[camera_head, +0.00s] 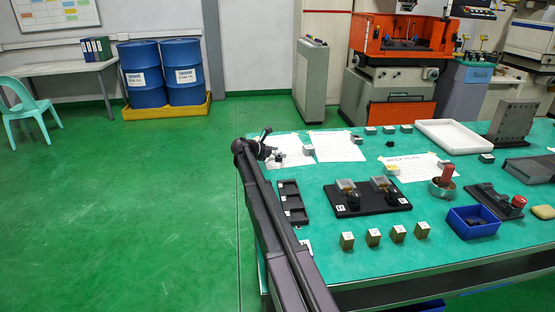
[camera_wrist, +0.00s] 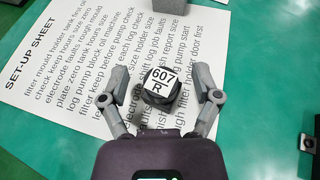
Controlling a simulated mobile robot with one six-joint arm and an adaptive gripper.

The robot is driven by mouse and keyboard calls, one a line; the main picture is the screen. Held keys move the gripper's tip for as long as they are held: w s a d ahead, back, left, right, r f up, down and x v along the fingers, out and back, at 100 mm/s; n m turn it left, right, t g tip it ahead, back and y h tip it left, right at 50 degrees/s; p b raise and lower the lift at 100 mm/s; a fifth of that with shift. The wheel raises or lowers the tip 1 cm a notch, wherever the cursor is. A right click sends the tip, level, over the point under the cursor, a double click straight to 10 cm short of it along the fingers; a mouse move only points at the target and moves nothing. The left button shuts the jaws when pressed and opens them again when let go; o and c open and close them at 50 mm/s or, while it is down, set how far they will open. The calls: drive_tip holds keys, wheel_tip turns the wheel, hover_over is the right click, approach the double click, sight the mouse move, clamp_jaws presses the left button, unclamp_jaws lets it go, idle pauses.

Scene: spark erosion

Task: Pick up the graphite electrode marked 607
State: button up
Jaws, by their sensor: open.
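The graphite electrode marked 607 (camera_wrist: 159,88) is a dark block with a white label reading 607 over R. It lies on the white set-up sheet (camera_wrist: 60,85) in the wrist view. My gripper (camera_wrist: 161,78) is open, with one finger on each side of the electrode. Gaps show between both fingers and the block, and nothing is held. In the head view my gripper (camera_head: 268,150) is at the table's left end, over a paper sheet (camera_head: 292,142). The electrode cannot be told clearly there.
A grey block (camera_wrist: 175,4) lies beyond the electrode. Another small part (camera_wrist: 307,143) is at the right on the green table. In the head view, a dark compartment tray (camera_head: 290,203), a black fixture board (camera_head: 367,197) and several small blocks stand nearer the front.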

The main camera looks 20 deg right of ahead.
idle(0.4)
clamp_jaws()
drive_tip(key=shift+r, duration=0.2)
wheel_tip(320, 180, up, 3)
drive_tip(key=p, duration=0.3)
drive_tip(key=shift+f, duration=0.1)
drive_tip(key=s+a, duration=0.1)
drive_tip(key=s, duration=0.4)
drive_tip(key=s+a+r+p, duration=0.1)
drive_tip(key=s+a, duration=0.1)
drive_tip(key=s, duration=0.3)
drive_tip(key=s+a+r+p, duration=0.1)
drive_tip(key=s, duration=0.4)
drive_tip(key=shift+s+a, duration=0.25)
